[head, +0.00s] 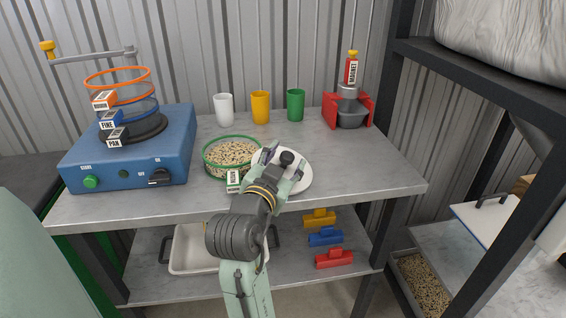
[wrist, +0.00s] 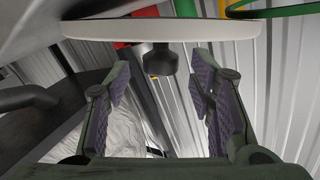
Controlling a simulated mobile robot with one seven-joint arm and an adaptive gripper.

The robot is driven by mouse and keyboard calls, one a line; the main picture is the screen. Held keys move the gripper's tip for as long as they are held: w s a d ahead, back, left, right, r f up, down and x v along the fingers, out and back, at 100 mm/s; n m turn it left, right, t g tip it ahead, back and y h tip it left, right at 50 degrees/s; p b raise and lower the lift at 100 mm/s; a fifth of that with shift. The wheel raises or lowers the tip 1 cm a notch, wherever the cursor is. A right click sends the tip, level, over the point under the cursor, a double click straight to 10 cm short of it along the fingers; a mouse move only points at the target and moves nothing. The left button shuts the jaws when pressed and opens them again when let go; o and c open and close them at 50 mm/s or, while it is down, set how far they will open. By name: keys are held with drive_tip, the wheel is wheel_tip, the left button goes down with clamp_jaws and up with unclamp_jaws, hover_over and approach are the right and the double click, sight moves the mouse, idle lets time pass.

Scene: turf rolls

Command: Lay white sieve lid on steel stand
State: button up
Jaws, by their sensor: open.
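The white sieve lid (head: 302,183) is a round disc with a black knob (head: 287,157), at the middle of the grey bench top, right of the green sieve. My gripper (head: 283,162) is over the lid, its fingers on either side of the knob. In the wrist view the lid (wrist: 200,30) shows edge-on, with its knob (wrist: 158,60) between the open, apart fingers (wrist: 162,88). My arm hides part of the lid, and what lies directly under it cannot be told. No separate steel stand can be made out for certain; the grey bench top (head: 350,175) looks metallic.
A green sieve (head: 231,138) of grain stands left of the lid. A blue shaker machine (head: 125,165) with stacked rings is at left. White, yellow and green cups (head: 295,105) and a red magnet unit (head: 347,110) stand behind. Bench room right of the lid is clear.

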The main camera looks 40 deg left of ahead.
drive_tip(key=shift+x, duration=1.3)
drive_tip(key=shift+r, duration=0.1)
drive_tip(key=shift+c, duration=0.5)
clamp_jaws()
